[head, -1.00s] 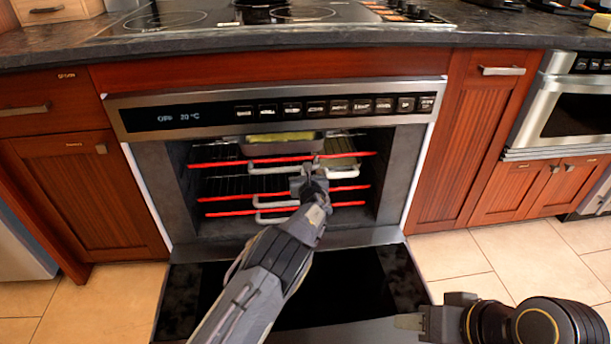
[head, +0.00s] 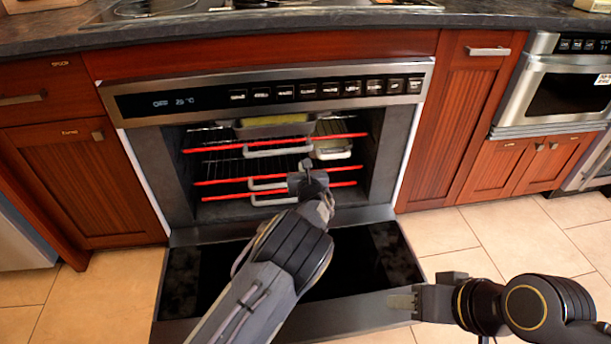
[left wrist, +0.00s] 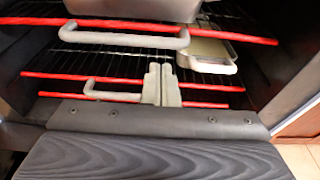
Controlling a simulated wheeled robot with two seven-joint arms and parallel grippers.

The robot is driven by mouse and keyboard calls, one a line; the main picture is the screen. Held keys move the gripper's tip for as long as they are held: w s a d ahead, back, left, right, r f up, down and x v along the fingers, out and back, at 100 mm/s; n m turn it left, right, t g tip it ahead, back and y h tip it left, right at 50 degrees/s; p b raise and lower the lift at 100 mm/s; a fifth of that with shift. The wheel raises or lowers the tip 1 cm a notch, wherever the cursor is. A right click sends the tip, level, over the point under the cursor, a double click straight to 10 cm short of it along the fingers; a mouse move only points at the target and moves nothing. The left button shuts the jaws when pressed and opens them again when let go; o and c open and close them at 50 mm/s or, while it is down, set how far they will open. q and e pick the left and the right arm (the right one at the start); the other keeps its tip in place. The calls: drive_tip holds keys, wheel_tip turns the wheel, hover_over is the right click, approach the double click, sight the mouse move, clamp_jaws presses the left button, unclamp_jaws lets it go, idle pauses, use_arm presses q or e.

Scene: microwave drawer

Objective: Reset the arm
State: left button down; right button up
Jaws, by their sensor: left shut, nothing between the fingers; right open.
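My left arm reaches from the bottom of the head view toward the open oven (head: 180,200). My left gripper (head: 307,166) is shut and empty, in front of the oven mouth near the lower racks. In the left wrist view its closed fingers (left wrist: 161,84) point at the racks; I cannot tell whether they touch one. My right gripper (head: 402,302) is open and empty, low at the right, over the right end of the lowered oven door (head: 345,262).
The oven holds wire racks with red front bars (head: 230,182) and pale handles. A metal pan with yellow contents (head: 272,122) and a pale dish (head: 333,149) sit on racks. The countertop (head: 250,33) runs above. A microwave (head: 560,90) is at right. Tiled floor (head: 480,235) is clear.

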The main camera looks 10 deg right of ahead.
use_arm(q)
drive_tip(key=s, duration=0.5)
drive_tip(key=a+r+n+g+y, duration=0.25)
drive_tip(key=a+n, duration=0.25)
drive_tip(key=a, duration=0.3)
drive_tip(key=a+r+n+g+y, duration=0.1)
drive_tip(key=a+r+n+y, duration=0.1)
drive_tip(key=a+r+n, duration=0.45)
drive_tip(key=s+a+n+g, duration=0.6)
drive_tip(key=s+a+n, duration=0.65)
drive_tip(key=a, duration=0.55)
drive_tip(key=s+a+r+n+g+h, duration=0.15)
drive_tip(key=s+n, duration=0.25)
drive_tip(key=s, duration=0.5)
drive_tip(key=s+a+r+n+g+h, duration=0.1)
drive_tip(key=s+r+n+h, duration=0.15)
drive_tip(key=s, duration=0.75)
drive_tip(key=s+d+r+n+t+h, duration=0.1)
drive_tip(key=s+d+n+h, duration=0.15)
drive_tip(key=s, duration=0.35)
drive_tip(key=s+d+n+t+h, duration=0.1)
drive_tip(key=s+d+n+h, duration=0.1)
drive_tip(key=s+d+n, duration=0.3)
wheel_tip(320, 180, up, 34)
drive_tip(key=s+a+p, duration=0.1)
drive_tip(key=p, duration=3.3)
drive_tip(key=shift+s+a+m+p, duration=0.2)
drive_tip(key=shift+s+m+p, duration=0.1)
drive_tip(key=shift+m, duration=0.1)
